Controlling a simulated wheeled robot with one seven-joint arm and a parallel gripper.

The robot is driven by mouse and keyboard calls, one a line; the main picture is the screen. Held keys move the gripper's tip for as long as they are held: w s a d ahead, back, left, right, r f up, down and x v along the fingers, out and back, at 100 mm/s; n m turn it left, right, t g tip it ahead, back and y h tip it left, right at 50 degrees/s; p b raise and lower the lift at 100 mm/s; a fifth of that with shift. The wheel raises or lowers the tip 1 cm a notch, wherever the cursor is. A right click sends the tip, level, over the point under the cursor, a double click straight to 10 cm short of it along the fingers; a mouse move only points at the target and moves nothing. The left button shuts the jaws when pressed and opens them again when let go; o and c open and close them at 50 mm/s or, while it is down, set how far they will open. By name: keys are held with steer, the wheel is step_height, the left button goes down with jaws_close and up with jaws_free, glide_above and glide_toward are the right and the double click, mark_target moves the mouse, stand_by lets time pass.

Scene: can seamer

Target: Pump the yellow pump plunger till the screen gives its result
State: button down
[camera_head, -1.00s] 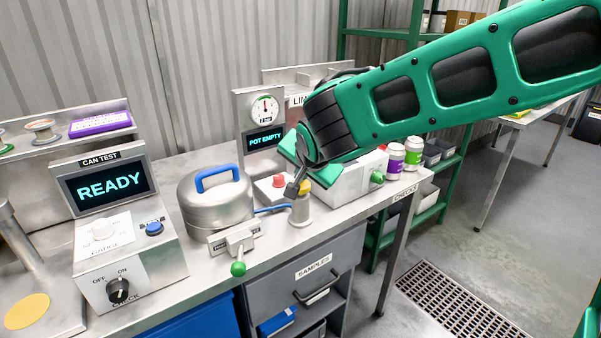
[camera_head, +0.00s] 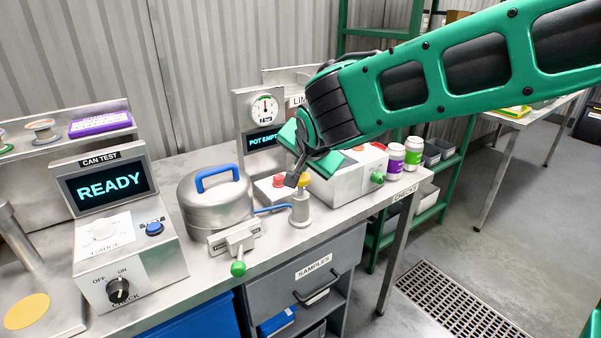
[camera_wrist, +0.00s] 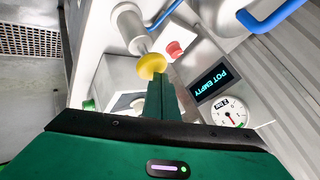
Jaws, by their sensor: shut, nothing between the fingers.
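The pump is a small metal cylinder (camera_head: 300,212) at the bench's front edge. Its yellow plunger knob (camera_head: 305,181) stands raised on its stem. My gripper (camera_head: 292,180) is shut and empty, its tip close beside the knob in the head view. In the wrist view the shut fingers (camera_wrist: 162,98) point at the yellow knob (camera_wrist: 151,66); I cannot tell whether they touch it. The screen (camera_head: 262,140) reads POT EMPTY, partly covered by my arm in the head view; it is also clear in the wrist view (camera_wrist: 212,82). A dial gauge (camera_head: 264,109) sits above it.
A lidded metal pot (camera_head: 215,200) with a blue handle stands left of the pump, with a green-tipped lever (camera_head: 238,268) in front. A red button (camera_head: 279,181) is just behind the pump. The can test box (camera_head: 130,260) reads READY.

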mark_target(302, 178)
steer(key=shift+r, duration=1.3)
steer(key=shift+r, duration=0.1)
steer(key=shift+r, duration=2.4)
steer(key=s+d+f+g+h, duration=0.1)
steer(key=s+d+f+g, duration=0.2)
steer(key=d, duration=0.7)
steer(key=s+d+f+h, duration=0.15)
steer(key=s+d, duration=0.35)
steer(key=d, duration=0.5)
steer(key=s+d+f+g+h, duration=0.15)
steer(key=s+d+f, duration=0.25)
steer(key=d, duration=0.7)
steer(key=s+d+f+g+y, duration=0.1)
steer(key=s+d+f+g, duration=0.1)
steer(key=s, duration=0.9)
steer(key=s+d+f+g+y, duration=0.1)
steer(key=s+d+f, duration=0.4)
steer(key=s, duration=0.7)
steer(key=shift+d+f+n+g+y, duration=0.2)
steer(key=shift+d+n+g+y, duration=0.1)
steer(key=shift+d+g, duration=0.45)
